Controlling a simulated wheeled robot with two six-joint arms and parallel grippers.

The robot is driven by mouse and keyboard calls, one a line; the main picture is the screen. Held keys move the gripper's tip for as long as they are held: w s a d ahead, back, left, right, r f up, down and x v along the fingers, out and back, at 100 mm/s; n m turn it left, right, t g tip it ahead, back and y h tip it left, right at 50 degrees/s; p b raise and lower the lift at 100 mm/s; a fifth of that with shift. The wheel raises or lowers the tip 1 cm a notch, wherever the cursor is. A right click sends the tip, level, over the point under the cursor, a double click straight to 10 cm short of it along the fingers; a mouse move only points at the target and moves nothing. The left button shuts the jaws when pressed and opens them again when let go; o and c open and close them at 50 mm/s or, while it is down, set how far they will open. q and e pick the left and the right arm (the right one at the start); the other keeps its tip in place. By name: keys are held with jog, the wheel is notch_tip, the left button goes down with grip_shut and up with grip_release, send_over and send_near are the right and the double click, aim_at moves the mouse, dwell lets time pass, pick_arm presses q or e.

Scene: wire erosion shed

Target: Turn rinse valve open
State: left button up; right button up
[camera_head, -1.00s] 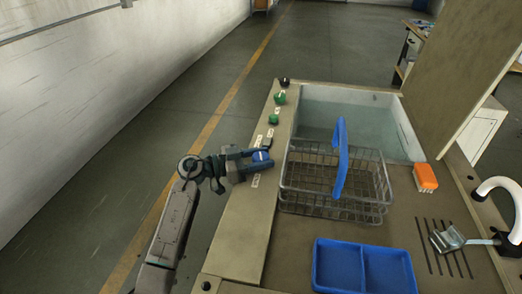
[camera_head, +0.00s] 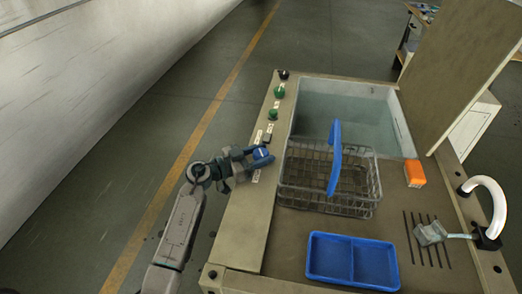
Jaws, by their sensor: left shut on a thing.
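The rinse valve appears to be the blue knob (camera_head: 261,154) on the left ledge of the machine, beside small white labels. My left gripper (camera_head: 257,159) reaches in from the left and is shut on the blue knob, its fingers on either side of it. The fingers partly cover the knob, so its exact turn angle is hard to read. My right gripper is not in the view.
Green knobs (camera_head: 279,91) and a black knob (camera_head: 283,74) sit farther up the ledge (camera_head: 240,226). A wire basket (camera_head: 305,190) with a blue handle (camera_head: 335,158), a water tank (camera_head: 355,110), a blue tray (camera_head: 351,260), an orange block (camera_head: 415,173) and a white curved spout (camera_head: 489,187) stand to the right.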

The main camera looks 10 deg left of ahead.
pick_arm(q)
jog(key=shift+f, duration=0.1)
dwell(0.6)
jog(key=o, duration=1)
jog(key=shift+c, duration=0.2)
jog(key=shift+a, duration=0.1)
jog(key=b+v, duration=0.1)
jog(key=v, duration=0.9)
jog(key=shift+s+a, duration=0.2)
jog(key=shift+s, duration=0.15)
jog(key=shift+o, duration=0.2)
